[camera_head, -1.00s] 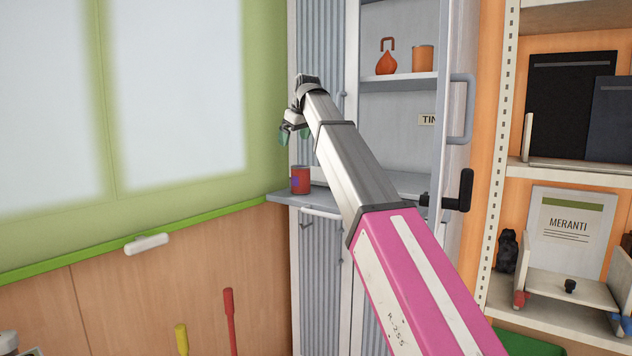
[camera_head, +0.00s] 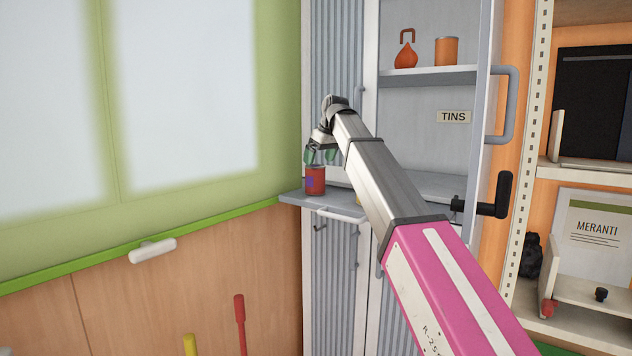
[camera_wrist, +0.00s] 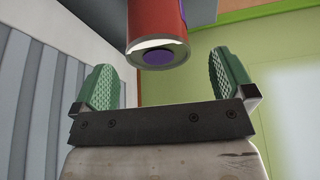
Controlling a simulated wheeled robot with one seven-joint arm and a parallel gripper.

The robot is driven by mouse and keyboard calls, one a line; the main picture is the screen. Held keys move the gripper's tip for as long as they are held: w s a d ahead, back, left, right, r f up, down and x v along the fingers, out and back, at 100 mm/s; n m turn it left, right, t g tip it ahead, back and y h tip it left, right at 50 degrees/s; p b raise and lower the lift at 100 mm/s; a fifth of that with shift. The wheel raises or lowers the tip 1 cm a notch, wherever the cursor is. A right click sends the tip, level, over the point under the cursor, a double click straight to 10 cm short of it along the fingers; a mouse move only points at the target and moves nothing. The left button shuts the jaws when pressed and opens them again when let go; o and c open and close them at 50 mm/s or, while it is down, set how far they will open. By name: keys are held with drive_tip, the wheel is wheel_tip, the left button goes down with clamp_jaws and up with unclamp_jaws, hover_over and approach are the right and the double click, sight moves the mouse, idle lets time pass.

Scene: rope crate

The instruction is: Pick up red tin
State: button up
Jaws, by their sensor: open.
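The red tin (camera_head: 316,182) stands upright at the left end of the grey cabinet ledge (camera_head: 345,209). It has a purple mark on its side. My gripper (camera_head: 321,157) is at the tin's top, with its green finger pads apart. In the wrist view the tin (camera_wrist: 157,22) shows at the top middle, beyond and between the two green pads of my gripper (camera_wrist: 165,84). Gaps show on both sides of the tin there. From the head view I cannot tell whether the pads touch it.
The cabinet shelf (camera_head: 425,75) above holds an orange flask-like item (camera_head: 405,55) and an orange tin (camera_head: 446,51). A "TINS" label (camera_head: 453,117) is on the back panel. The open cabinet door (camera_head: 483,110) stands to the right. A green-framed board fills the left wall.

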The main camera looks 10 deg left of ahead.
sight(316, 165)
drive_tip(key=x, duration=0.5)
drive_tip(key=shift+w+a+r, duration=0.1)
drive_tip(key=shift+w+a, duration=0.05)
drive_tip(key=shift+w, duration=0.05)
drive_tip(key=c, duration=1.1)
wheel_tip(316, 165, up, 5)
drive_tip(key=shift+w+f, duration=0.15)
drive_tip(key=shift+f, duration=0.05)
drive_tip(key=s+a+r, duration=0.3)
drive_tip(key=s+r, duration=0.3)
drive_tip(key=s, duration=0.5)
drive_tip(key=shift+s+a+r, duration=0.2)
drive_tip(key=shift+r, duration=0.05)
